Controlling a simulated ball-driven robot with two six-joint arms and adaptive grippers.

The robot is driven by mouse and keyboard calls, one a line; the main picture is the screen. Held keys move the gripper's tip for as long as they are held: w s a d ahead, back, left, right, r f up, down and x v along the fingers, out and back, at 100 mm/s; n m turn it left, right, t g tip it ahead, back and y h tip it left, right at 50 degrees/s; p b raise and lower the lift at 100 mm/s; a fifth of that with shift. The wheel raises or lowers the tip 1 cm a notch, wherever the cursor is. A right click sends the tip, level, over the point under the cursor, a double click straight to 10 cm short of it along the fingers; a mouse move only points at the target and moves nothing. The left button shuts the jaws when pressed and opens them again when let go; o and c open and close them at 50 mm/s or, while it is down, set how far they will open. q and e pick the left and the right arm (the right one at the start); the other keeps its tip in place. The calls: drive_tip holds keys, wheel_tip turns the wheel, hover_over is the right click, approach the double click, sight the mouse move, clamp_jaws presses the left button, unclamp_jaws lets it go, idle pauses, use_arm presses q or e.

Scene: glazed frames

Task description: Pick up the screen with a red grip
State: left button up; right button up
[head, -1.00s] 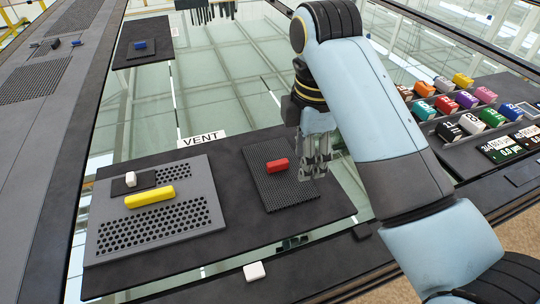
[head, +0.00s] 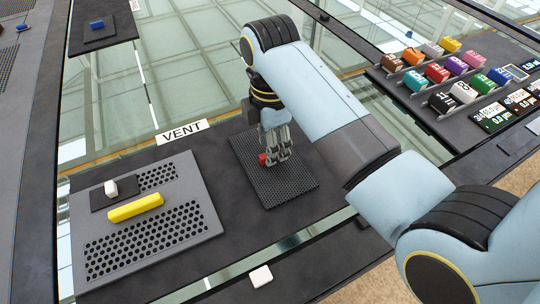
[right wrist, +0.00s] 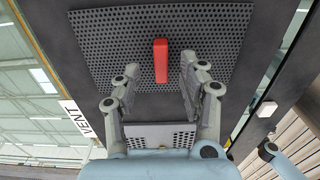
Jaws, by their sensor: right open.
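The screen is a dark perforated panel (head: 290,184) lying flat on the black board. Its red grip (head: 263,158) stands on it, partly hidden by my right gripper in the head view. In the right wrist view the whole red grip (right wrist: 160,60) shows upright near the panel's middle. My right gripper (head: 276,160) is open and empty. In the right wrist view its two fingers (right wrist: 158,78) stand apart on either side of the line of the grip, with the grip ahead between the tips. I cannot tell the exact height gap. My left gripper is not in view.
A VENT label (head: 182,132) is behind. Several coloured labelled blocks (head: 437,73) stand in a rack at right. A white block (head: 261,276) sits in front.

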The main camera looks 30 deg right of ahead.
wheel_tip(320, 180, down, 3)
drive_tip(key=shift+r, duration=0.2)
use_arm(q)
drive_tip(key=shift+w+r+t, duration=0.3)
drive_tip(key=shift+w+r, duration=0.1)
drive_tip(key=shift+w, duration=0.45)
use_arm(e)
drive_tip(key=shift+c, duration=1)
clamp_jaws()
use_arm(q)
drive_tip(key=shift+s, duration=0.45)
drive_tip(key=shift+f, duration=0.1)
